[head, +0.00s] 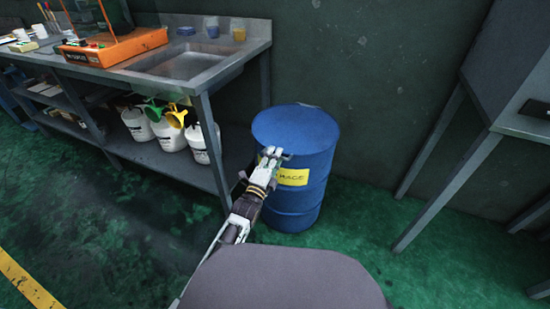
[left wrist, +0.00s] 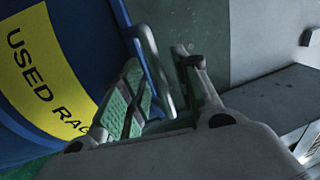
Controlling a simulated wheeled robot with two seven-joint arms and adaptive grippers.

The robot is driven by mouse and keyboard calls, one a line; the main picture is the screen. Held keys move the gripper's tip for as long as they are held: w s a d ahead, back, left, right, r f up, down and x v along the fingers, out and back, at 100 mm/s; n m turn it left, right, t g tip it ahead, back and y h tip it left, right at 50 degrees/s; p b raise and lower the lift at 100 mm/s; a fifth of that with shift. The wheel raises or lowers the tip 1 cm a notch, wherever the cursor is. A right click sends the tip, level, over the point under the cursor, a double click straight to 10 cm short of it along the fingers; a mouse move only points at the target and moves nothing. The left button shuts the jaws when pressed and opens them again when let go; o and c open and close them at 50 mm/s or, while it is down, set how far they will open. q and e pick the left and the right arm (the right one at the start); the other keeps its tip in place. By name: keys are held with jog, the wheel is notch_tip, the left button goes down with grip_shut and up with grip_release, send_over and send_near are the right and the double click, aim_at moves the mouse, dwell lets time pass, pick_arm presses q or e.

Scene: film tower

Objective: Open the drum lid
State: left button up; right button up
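The blue drum (head: 308,200) stands upright on the green floor with a yellow label (head: 293,177). Its round blue lid (head: 295,126) lies flat on top and looks shut. My left gripper (head: 275,154) is at the drum's front, just below the lid rim and over the label's upper left. In the left wrist view, the label (left wrist: 42,75) reads "USED RAG", partly cut off. There a thin grey-blue bar (left wrist: 154,62) stands out from the drum, between the fingers of my left gripper (left wrist: 160,62). The fingers are apart, without clear contact on the bar. My right gripper is out of view.
A metal sink bench (head: 190,65) stands left of the drum, with white jugs (head: 170,132) on its lower shelf. A grey metal stand (head: 445,165) is at the right. The wall is close behind the drum. Green floor between drum and stand is clear.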

pick_arm(q)
jog(key=shift+w+d+r, duration=0.1)
jog(key=shift+w, duration=0.2)
jog(key=shift+c, duration=0.2)
grip_shut()
